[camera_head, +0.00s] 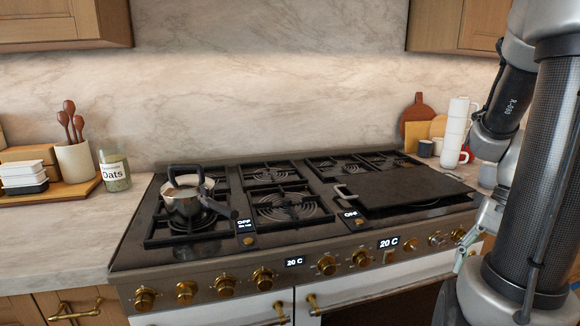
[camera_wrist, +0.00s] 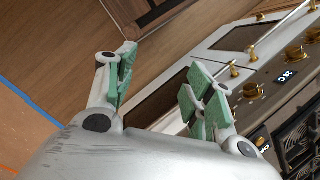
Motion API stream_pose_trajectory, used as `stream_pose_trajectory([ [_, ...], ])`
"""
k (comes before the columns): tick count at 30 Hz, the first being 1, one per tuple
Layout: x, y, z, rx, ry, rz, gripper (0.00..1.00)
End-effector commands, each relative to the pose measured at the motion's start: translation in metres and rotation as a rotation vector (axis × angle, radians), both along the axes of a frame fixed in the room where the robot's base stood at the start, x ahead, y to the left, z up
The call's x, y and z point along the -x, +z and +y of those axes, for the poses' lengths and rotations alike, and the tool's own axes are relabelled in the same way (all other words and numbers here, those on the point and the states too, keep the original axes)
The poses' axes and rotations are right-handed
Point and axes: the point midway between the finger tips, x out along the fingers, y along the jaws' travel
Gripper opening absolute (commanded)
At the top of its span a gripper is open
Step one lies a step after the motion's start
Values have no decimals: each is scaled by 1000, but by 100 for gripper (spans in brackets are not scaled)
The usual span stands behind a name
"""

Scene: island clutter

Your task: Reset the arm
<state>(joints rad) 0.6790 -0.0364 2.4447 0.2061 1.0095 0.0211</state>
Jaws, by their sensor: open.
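My arm (camera_head: 548,170) stands folded at the right side of the head view, in front of the stove's right end. My gripper (camera_wrist: 162,68) is open and empty in the wrist view, its two green-padded fingers spread apart. Between and beyond the fingers I see the wood floor and the stove front, with nothing held. In the head view only part of the gripper (camera_head: 466,250) shows beside the arm, near the stove's front right edge; the rest is hidden.
The stove (camera_head: 290,262) fills the middle, with brass knobs along its front. A kettle (camera_head: 186,203) sits on the left burner and a dark griddle plate (camera_head: 405,187) covers the right. An oats jar (camera_head: 115,172), utensil crock (camera_head: 75,160) and stacked white cups (camera_head: 454,135) stand on the counters.

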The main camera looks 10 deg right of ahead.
Motion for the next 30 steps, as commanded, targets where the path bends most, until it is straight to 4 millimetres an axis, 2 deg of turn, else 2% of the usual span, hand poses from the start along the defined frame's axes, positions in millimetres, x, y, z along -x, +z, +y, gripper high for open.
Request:
stream_pose_trajectory([
  [1, -5, 17, 5, 73, 109, -49, 53],
  [6, -18, 67, 25, 282, 415, -212, 53],
  [12, -27, 113, 69, 393, 646, -444, 53],
  [15, -31, 129, 87, 409, 721, -536, 53],
  [19, -34, 133, 98, 402, 770, -568, 53],
  [30, -34, 133, 98, 401, 773, -568, 53],
])
